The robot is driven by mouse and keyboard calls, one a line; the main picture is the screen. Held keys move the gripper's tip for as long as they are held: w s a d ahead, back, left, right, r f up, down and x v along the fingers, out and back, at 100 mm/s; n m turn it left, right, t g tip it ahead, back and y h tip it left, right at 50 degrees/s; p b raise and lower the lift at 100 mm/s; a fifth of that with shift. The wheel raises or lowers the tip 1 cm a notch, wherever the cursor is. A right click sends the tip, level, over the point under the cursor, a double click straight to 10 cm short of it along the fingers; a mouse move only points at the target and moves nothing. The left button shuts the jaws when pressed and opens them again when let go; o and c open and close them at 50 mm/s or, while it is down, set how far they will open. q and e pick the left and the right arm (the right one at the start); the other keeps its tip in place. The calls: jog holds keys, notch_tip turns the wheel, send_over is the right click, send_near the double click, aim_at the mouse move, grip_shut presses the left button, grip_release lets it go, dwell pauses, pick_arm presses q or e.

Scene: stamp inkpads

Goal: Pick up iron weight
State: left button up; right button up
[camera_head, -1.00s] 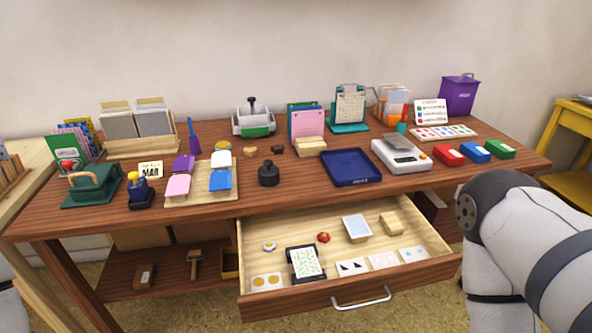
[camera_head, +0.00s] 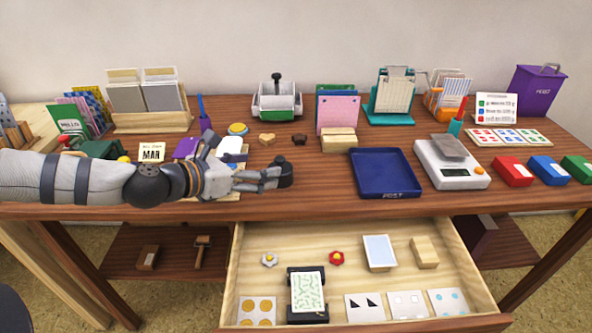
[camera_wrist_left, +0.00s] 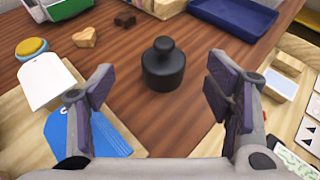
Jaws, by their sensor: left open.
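The iron weight (camera_wrist_left: 163,66) is a small black cylinder with a knob on top. It stands upright on the wooden table. In the head view it (camera_head: 286,171) shows just at the tips of my left gripper, partly covered by the fingers. My left gripper (camera_head: 271,178) reaches in from the left, low over the table. In the left wrist view my left gripper (camera_wrist_left: 163,92) is open and empty, with a finger on each side and the weight ahead, between and beyond the fingertips. My right gripper is not in view.
A blue tray (camera_head: 385,192) and a white scale (camera_head: 465,177) stand to the right. Wooden pieces (camera_head: 267,139) lie behind the weight. A blue card (camera_wrist_left: 85,133) on a board is near my left finger. The open drawer (camera_head: 232,262) juts out in front.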

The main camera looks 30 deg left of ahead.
aim_at(281, 166)
pick_arm(q)
jog(key=shift+w+d+f+b, duration=0.15)
jog(key=shift+w+f+b, duration=0.05)
jog(key=shift+w+f, duration=0.35)
jog(key=shift+w+d+f+b, duration=0.15)
jog(key=shift+w+f, duration=0.3)
jog(key=shift+w, duration=0.1)
jog(key=b+x, duration=0.1)
jog(key=x, duration=0.4)
jog(key=shift+d+b, duration=0.25)
jog(key=shift+b, duration=0.1)
jog(key=shift+r, duration=0.15)
grip_shut()
jog(key=shift+r, duration=0.1)
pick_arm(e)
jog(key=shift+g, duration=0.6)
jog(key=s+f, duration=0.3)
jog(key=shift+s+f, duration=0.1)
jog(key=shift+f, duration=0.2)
